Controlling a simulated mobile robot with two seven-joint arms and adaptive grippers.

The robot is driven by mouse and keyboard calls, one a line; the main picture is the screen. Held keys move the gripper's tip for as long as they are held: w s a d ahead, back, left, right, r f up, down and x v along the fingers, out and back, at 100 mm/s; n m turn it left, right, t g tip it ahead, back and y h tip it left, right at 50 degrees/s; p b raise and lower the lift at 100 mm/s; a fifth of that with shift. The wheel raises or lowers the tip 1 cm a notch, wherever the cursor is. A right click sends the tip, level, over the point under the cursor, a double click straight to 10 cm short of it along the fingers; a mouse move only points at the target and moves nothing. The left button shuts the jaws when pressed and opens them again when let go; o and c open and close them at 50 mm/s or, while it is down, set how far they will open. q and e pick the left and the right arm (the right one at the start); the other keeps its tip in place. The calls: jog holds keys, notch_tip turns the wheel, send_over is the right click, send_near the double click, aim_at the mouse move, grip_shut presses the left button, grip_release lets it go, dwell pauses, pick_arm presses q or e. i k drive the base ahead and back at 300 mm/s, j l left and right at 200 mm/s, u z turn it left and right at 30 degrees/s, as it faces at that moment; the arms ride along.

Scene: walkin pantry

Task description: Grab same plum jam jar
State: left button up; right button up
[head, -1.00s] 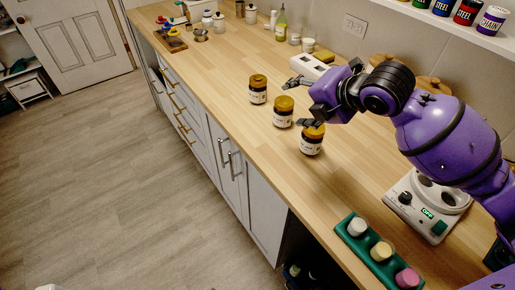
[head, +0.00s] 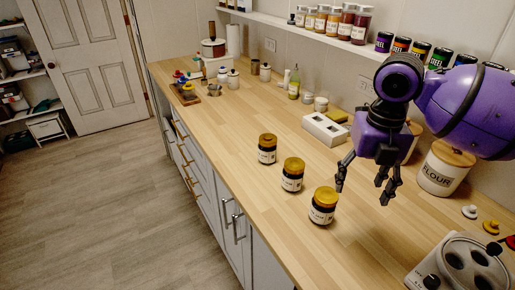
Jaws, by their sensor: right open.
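Three dark jars with amber lids and white labels stand upright in a slanting row on the wooden counter: the nearest jar (head: 322,207), the middle jar (head: 292,175) and the farthest jar (head: 267,149). Their label text is too small to read, so I cannot tell which holds plum jam. My right gripper (head: 362,191) is open and empty, fingers pointing down, to the right of the nearest jar and apart from it. My left gripper is not in view.
A white socketed block (head: 325,129) lies behind the jars. A flour canister (head: 444,168) stands right of my gripper, and a grey-white device (head: 460,268) is at the front right. Wall shelves hold several jars (head: 331,22) and spice tins. The counter (head: 225,125) left of the jars is clear.

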aim_at(267, 150)
jog(key=i+j, duration=0.95)
